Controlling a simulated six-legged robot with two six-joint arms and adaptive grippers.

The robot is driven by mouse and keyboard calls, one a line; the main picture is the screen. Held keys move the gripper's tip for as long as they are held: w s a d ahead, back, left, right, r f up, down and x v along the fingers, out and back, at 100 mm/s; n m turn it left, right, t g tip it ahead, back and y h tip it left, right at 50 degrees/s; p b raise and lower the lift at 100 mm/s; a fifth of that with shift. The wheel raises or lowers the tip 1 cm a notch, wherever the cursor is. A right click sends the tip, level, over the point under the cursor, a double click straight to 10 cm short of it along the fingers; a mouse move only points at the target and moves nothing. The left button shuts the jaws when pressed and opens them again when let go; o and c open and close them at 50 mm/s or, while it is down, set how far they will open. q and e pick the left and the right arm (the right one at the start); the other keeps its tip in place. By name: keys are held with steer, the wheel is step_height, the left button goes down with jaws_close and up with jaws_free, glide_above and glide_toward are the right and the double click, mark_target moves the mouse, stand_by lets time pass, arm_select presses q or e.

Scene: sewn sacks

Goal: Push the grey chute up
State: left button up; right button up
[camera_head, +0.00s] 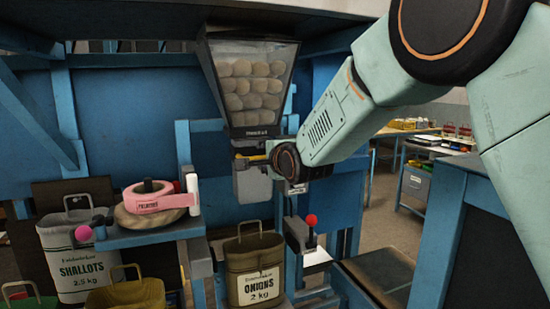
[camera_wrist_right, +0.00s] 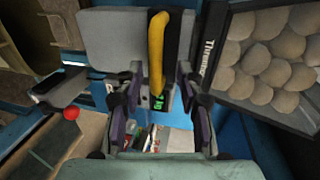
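The grey chute (camera_head: 249,185) hangs under the hopper (camera_head: 250,85), partly hidden by my right arm; it also shows as a grey block in the right wrist view (camera_wrist_right: 112,38). A yellow handle (camera_wrist_right: 157,45) runs along the chute, and its edge shows in the head view (camera_head: 253,158). My right gripper (camera_wrist_right: 160,75) is open, with a finger on each side of the yellow handle and visible gaps between. In the head view the right gripper (camera_head: 264,160) is beside the chute, its fingers small and partly hidden. My left gripper is not in view.
An onions sack (camera_head: 255,275) stands below the chute. A red-knobbed lever (camera_head: 311,220) is to its right. A shelf (camera_head: 130,238) holds a pink roll (camera_head: 158,198). A shallots sack (camera_head: 82,265) stands left. Blue posts (camera_head: 185,150) flank the hopper.

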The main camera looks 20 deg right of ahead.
steer(key=v, duration=0.8)
steer(key=shift+s+r, duration=0.15)
steer(key=shift+s, duration=0.2)
steer(key=shift+w, duration=0.15)
steer(key=s+f+n+g+b, duration=0.25)
steer(key=s+f+n, duration=0.25)
steer(key=f, duration=0.8)
steer(key=s+f+n+g+b, duration=0.25)
steer(key=s+f+n, duration=0.2)
steer(key=f, duration=0.85)
steer(key=s+f+n+g+b, duration=0.25)
steer(key=s+f+n, duration=0.3)
steer(key=f, duration=0.75)
steer(key=s+f+n+g+b, duration=0.2)
steer(key=s+f+g+b, duration=0.6)
steer(key=s+f, duration=2.2)
steer(key=d+b, duration=0.1)
steer(key=b, duration=0.2)
steer(key=shift+s+f+h+b, duration=0.3)
steer(key=shift+f, duration=0.05)
